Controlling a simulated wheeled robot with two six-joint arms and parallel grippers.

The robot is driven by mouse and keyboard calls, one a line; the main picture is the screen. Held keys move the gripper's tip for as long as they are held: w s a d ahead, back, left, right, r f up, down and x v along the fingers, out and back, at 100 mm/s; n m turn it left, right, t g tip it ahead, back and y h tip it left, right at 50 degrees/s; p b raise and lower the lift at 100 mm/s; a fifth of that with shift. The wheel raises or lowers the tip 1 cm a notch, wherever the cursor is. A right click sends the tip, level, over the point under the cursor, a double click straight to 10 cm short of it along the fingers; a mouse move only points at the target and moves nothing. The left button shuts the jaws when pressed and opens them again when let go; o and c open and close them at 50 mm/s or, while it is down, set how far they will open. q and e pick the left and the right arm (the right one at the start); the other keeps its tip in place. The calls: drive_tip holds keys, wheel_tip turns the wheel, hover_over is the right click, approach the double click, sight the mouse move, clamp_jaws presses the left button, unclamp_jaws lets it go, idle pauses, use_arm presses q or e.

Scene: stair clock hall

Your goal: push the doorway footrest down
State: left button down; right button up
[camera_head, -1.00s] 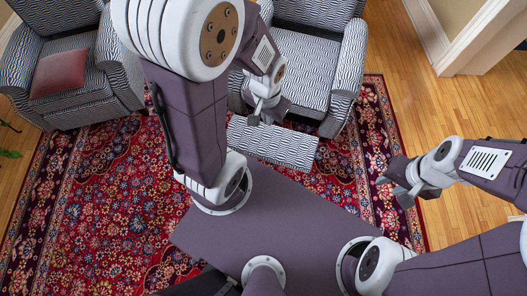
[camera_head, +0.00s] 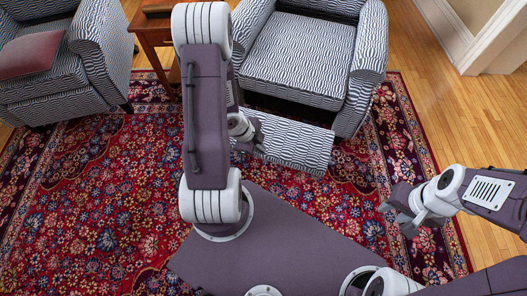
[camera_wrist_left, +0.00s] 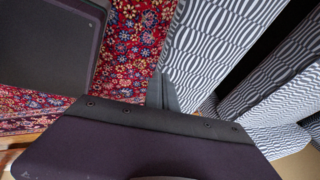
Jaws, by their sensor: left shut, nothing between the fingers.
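The footrest (camera_head: 300,144) is a black-and-white wavy-striped panel standing out in front of the middle armchair (camera_head: 300,55), raised above the rug. In the left wrist view, a striped padded surface (camera_wrist_left: 215,45), apparently the footrest, fills the upper middle. My left gripper (camera_head: 252,146) is shut and empty at the footrest's left end. In the wrist view its dark fingertips (camera_wrist_left: 162,92) lie at the striped panel's near edge; I cannot tell whether they touch. My left arm hides part of the chair's left side. My right gripper (camera_head: 398,218) hangs over the rug at right, away from the footrest.
A second striped armchair (camera_head: 60,65) with a red cushion (camera_head: 33,50) stands at left. A wooden side table (camera_head: 155,35) stands between the chairs. A patterned red rug (camera_head: 90,200) covers the floor. Wood floor and a white wall trim (camera_head: 455,38) lie at right.

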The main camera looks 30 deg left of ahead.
use_arm(q)
drive_tip(key=b, duration=0.5)
approach(273, 156)
wheel_tip(273, 156, down, 3)
drive_tip(key=d, duration=0.2)
drive_tip(key=shift+w+a+f+b, duration=0.1)
drive_tip(key=shift+w+f+b, duration=0.05)
drive_tip(key=shift+f, duration=0.35)
drive_tip(key=shift+w+f+b, duration=0.15)
drive_tip(key=shift+w+f, duration=0.05)
drive_tip(key=shift+f, duration=0.3)
drive_tip(key=shift+w+a+f, duration=0.1)
drive_tip(key=shift+w+f, duration=0.3)
drive_tip(key=shift+w, duration=0.05)
